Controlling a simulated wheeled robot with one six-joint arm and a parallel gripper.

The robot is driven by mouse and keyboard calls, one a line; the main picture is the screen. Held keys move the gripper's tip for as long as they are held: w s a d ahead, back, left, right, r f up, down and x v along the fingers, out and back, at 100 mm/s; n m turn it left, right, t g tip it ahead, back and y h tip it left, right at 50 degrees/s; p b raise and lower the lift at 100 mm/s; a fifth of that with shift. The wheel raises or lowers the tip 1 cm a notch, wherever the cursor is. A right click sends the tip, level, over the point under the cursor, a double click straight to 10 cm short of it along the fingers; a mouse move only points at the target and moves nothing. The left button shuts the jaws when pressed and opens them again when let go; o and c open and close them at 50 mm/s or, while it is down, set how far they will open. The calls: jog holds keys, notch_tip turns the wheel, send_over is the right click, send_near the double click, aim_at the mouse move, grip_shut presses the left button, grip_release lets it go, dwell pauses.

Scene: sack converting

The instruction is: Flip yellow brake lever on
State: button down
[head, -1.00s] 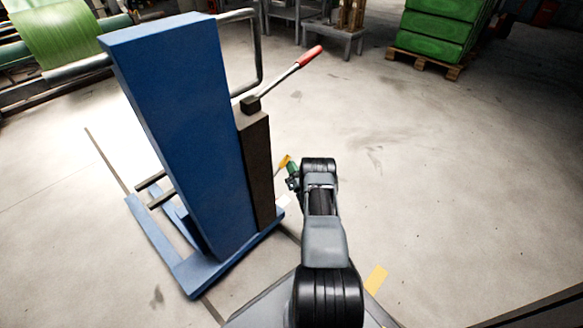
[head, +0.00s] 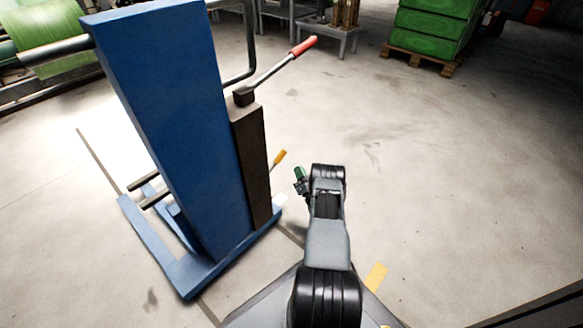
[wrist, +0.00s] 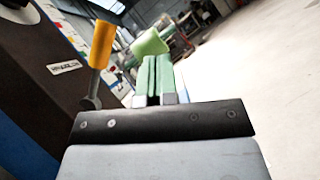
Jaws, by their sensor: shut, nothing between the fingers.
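The yellow brake lever (head: 279,158) sticks out low on the right side of the blue lifting machine (head: 178,120), tilted up and to the right in the head view. In the wrist view the yellow lever (wrist: 102,45) stands nearly upright on a grey stem beside the dark panel, left of my fingers. My gripper (wrist: 158,62) has green fingers, shut and empty, pointing ahead past the lever's right side with a visible gap. In the head view my gripper (head: 300,176) shows in part, right of and below the lever; my arm hides the rest.
A red-tipped handle (head: 303,46) rises from the machine's dark column (head: 250,160). The blue base legs (head: 165,255) spread on the floor at left. Green stacked sacks (head: 437,30) sit on a pallet far back. The floor to the right is clear.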

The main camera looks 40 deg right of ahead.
jog(key=s+d+f, duration=0.2)
jog(key=s+f, duration=0.1)
jog(key=s, duration=0.1)
jog(key=shift+s+d+p, duration=0.3)
jog(key=shift+s+p, duration=0.05)
jog(key=shift+s, duration=0.05)
dwell(0.4)
